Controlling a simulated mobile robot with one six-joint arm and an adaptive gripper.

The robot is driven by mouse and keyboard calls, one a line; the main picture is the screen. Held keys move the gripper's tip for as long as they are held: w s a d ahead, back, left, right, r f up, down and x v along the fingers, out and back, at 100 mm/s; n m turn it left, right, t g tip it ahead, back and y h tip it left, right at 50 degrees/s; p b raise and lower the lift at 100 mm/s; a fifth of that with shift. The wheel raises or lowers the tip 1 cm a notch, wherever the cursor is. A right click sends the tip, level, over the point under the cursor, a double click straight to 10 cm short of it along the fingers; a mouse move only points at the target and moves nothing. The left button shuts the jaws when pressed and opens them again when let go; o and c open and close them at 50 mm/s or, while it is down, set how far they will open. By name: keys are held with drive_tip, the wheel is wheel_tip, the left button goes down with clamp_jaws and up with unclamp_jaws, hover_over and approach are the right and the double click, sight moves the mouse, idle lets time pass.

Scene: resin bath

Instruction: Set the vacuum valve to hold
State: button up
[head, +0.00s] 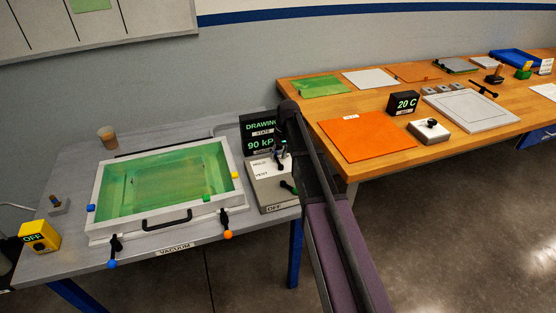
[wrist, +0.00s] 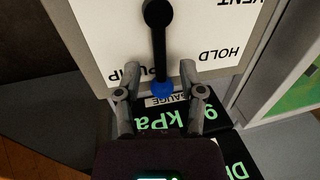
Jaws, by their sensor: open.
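The vacuum valve is a black lever (wrist: 158,45) with a blue knob (wrist: 162,89) on a pale panel (wrist: 105,35). In the wrist view, upside-down labels read VENT, HOLD (wrist: 220,53) and PUMP (wrist: 126,75). The lever points down the picture, beside PUMP, with HOLD off to its right. My gripper (wrist: 160,75) is open, its fingers on either side of the knob; I cannot tell whether they touch it. In the head view the valve box (head: 268,186) stands at the bench's right end, partly behind my arm. The display (head: 259,134) reads DRAWING and 90 kPa.
A bath (head: 143,225) with green contents and a black handle fills the left bench, with orange and blue knobbed clamps in front. A yellow OFF box (head: 39,237) and a cup (head: 107,137) stand left. A wooden table (head: 385,167) with sheets is right.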

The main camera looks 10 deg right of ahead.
drive_tip(key=shift+a+f, duration=0.1)
drive_tip(key=shift+f, duration=0.2)
clamp_jaws()
